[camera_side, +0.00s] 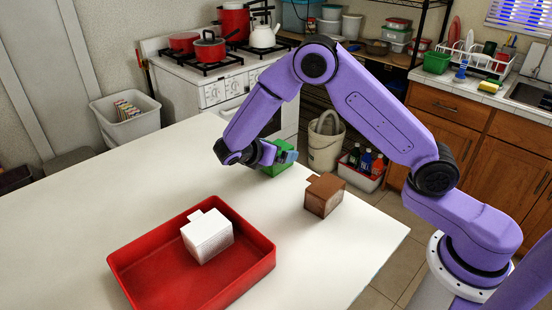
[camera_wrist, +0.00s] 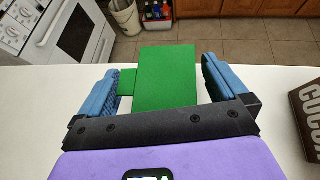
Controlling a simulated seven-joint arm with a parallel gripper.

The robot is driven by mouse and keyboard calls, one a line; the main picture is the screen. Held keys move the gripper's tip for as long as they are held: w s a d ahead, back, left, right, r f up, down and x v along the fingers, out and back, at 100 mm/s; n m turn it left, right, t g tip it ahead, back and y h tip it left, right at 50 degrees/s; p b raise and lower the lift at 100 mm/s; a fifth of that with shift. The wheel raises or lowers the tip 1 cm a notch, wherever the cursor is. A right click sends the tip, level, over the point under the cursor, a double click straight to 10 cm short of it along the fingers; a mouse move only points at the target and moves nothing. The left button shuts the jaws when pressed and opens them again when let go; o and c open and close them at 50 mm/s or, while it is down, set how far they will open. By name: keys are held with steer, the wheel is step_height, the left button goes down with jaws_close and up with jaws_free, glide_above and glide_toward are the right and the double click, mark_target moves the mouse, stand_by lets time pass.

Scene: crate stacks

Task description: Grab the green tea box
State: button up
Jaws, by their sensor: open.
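The green tea box (camera_side: 278,168) stands on the white table near its back edge. It also shows in the wrist view (camera_wrist: 166,76), between the two blue fingers. My gripper (camera_side: 285,155) is open at the box, with one finger on either side of it. In the wrist view my gripper (camera_wrist: 162,80) has a gap between the box and the right finger. The left finger is close to the tab on the box's left side; I cannot tell if they touch. Part of the box is hidden behind my gripper in the side view.
A brown cocoa box (camera_side: 323,197) stands to the right of the green box; its edge shows in the wrist view (camera_wrist: 308,100). A red tray (camera_side: 128,265) holds a white box (camera_side: 207,238). The left part of the white table (camera_side: 90,215) is clear.

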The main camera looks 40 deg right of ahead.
steer(key=c, duration=0.9)
steer(key=shift+r, duration=0.15)
